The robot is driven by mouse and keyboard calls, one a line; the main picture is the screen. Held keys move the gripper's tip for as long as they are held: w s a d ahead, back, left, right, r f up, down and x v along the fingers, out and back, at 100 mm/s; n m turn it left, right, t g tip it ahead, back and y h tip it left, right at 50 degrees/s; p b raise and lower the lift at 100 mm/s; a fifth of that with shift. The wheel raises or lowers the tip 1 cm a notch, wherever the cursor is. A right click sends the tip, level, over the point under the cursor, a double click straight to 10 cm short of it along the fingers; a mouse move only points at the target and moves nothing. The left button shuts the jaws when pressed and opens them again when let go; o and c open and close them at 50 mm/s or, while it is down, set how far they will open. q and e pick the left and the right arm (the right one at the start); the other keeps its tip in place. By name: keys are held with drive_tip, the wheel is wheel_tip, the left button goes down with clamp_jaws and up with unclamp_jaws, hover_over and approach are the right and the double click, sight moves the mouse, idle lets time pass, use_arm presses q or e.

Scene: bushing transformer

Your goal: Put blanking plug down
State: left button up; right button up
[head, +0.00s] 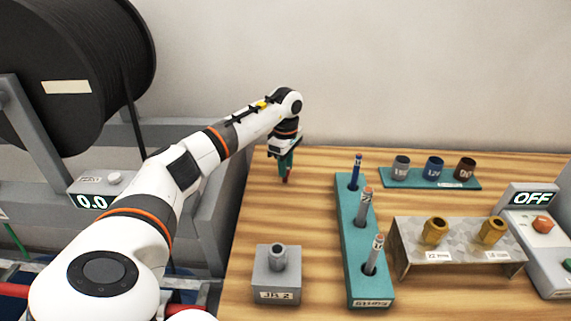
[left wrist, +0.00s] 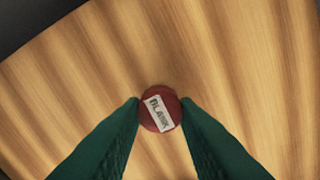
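The blanking plug (left wrist: 160,108) is a red round piece with a white label reading "BLANK". In the left wrist view it sits between the two green fingertips of my left gripper (left wrist: 160,112), which touch it on both sides. In the head view my left gripper (head: 286,168) points down over the back left part of the wooden table (head: 320,180), with a bit of the red plug at its tips. I cannot tell whether the plug touches the table. My right gripper is not in view.
A grey block labelled "JB 2" (head: 276,276) stands at the front left. A teal rack (head: 350,240) holds several cables or rods. A teal tray (head: 440,181) holds 3 cups. A metal stand (head: 455,238) bears two brass fittings. A control box (head: 531,198) reads "OFF". The table around the gripper is clear.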

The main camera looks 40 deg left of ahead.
use_arm(q)
drive_tip(key=o, duration=0.4)
drive_tip(key=shift+r, duration=0.1)
drive_tip(key=shift+r+b, duration=0.8)
drive_tip(key=shift+r, duration=5.3)
